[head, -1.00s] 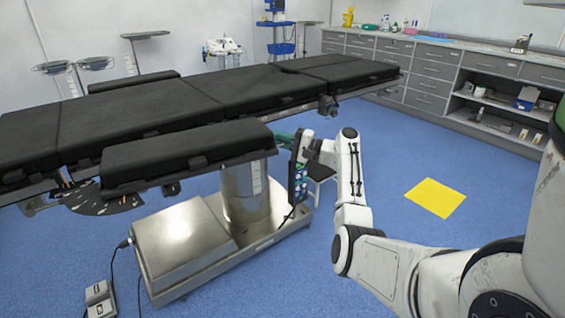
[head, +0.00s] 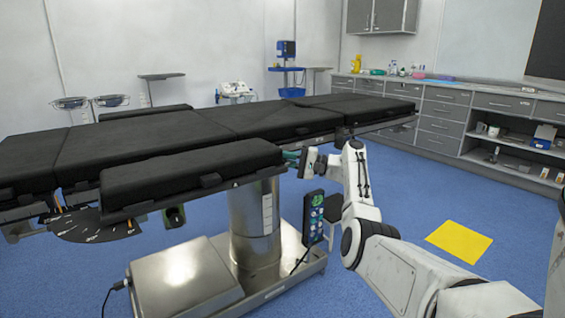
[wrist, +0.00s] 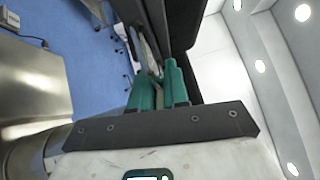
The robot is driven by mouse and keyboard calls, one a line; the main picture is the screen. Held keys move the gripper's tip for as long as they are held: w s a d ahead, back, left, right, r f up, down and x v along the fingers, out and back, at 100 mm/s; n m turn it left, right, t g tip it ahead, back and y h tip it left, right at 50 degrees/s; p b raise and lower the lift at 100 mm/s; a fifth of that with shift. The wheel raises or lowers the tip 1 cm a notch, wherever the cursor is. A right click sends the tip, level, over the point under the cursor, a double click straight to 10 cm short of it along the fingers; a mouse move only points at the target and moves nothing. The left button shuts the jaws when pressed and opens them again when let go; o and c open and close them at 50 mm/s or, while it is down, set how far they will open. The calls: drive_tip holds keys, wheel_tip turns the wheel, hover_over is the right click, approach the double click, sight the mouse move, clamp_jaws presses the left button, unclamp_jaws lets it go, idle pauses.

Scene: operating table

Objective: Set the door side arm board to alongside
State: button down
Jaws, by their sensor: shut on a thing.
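The near-side arm board (head: 190,172) is a long black pad on a rail, lying roughly parallel to the operating table's (head: 185,137) near long edge. At its left end is a dark fan-shaped dial plate (head: 98,226) with pale marks; its exact reading is too small to tell. My gripper (head: 291,156) is at the board's right end. In the wrist view, its green fingers (wrist: 158,88) are shut around a thin part at the board's edge, with the dark board (wrist: 185,25) beside them. The exact contact is partly hidden by the fingers.
The metal column (head: 254,220) and base (head: 185,280) stand below the board. A hand control (head: 313,218) hangs near my arm. A yellow floor mark (head: 459,241) lies to the right on clear blue floor. Grey cabinets (head: 450,115) line the back wall.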

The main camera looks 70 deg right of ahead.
drive_tip(key=shift+w, duration=0.2)
drive_tip(key=c, duration=1.3)
unclamp_jaws()
drive_tip(key=shift+d, duration=0.1)
drive_tip(key=shift+o, duration=0.2)
drive_tip(key=p+v, duration=0.1)
drive_tip(key=v, duration=0.9)
drive_tip(key=shift+s+f+p, duration=0.15)
drive_tip(key=shift+s+p, duration=0.15)
drive_tip(key=shift+s, duration=0.1)
drive_tip(key=shift+d, duration=0.1)
